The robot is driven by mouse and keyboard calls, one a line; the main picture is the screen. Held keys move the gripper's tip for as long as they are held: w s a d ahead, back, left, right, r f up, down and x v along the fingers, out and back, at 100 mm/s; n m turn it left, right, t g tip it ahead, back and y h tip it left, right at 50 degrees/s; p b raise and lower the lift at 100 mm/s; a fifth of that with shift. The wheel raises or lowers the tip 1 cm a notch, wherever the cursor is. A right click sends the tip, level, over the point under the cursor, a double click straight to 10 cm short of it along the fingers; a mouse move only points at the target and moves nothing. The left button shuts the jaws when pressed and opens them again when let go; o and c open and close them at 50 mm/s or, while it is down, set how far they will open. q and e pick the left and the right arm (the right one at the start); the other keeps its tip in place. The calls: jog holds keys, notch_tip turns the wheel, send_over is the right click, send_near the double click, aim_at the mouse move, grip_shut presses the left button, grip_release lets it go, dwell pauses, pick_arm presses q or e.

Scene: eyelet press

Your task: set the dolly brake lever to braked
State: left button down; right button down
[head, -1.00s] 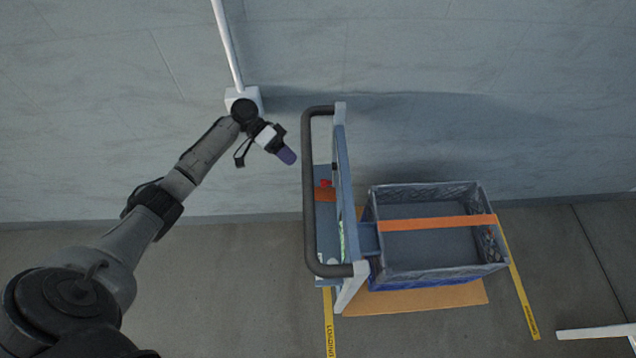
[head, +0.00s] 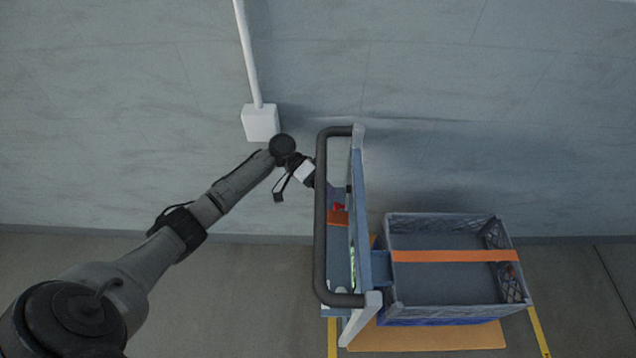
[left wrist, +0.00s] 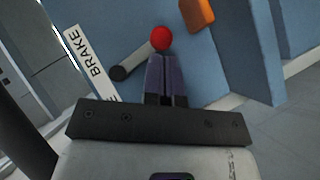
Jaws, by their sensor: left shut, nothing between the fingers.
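The blue dolly (head: 359,200) stands by the wall, with a dark tubular push handle (head: 320,235). Its brake lever (left wrist: 138,58) is a grey bar running from a dark pivot at lower left to a red ball knob (left wrist: 161,38) at upper right in the left wrist view. The knob also shows in the head view (head: 338,207). A white plate (left wrist: 91,63) reading BRAKE is left of the lever; its lower lettering is cut off. My left gripper (left wrist: 164,60) is shut and empty, its purple fingertips right at the knob; I cannot tell whether they touch. In the head view it (head: 337,191) reaches past the handle.
A grey crate (head: 455,300) with an orange strap (head: 455,256) sits on the dolly's right side. An orange piece (left wrist: 198,14) is close to the knob. A white wall box (head: 260,122) with a pipe is behind my arm. Floor at the lower left is bare.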

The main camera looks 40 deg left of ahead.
pick_arm(q)
jog(key=shift+d+f, duration=0.15)
jog(key=shift+d, duration=0.15)
jog(key=shift+s+d+n+h+p, duration=0.25)
jog(key=shift+n+h+p, duration=0.25)
jog(key=shift+n+h, duration=0.1)
jog(key=shift+s+d+g+h, duration=0.2)
jog(key=shift+g+h, duration=0.1)
jog(key=shift+s+d+n+p, duration=0.1)
jog(key=shift+s+n+p, duration=0.05)
jog(key=shift+n+p, duration=0.2)
jog(key=shift+f, duration=0.2)
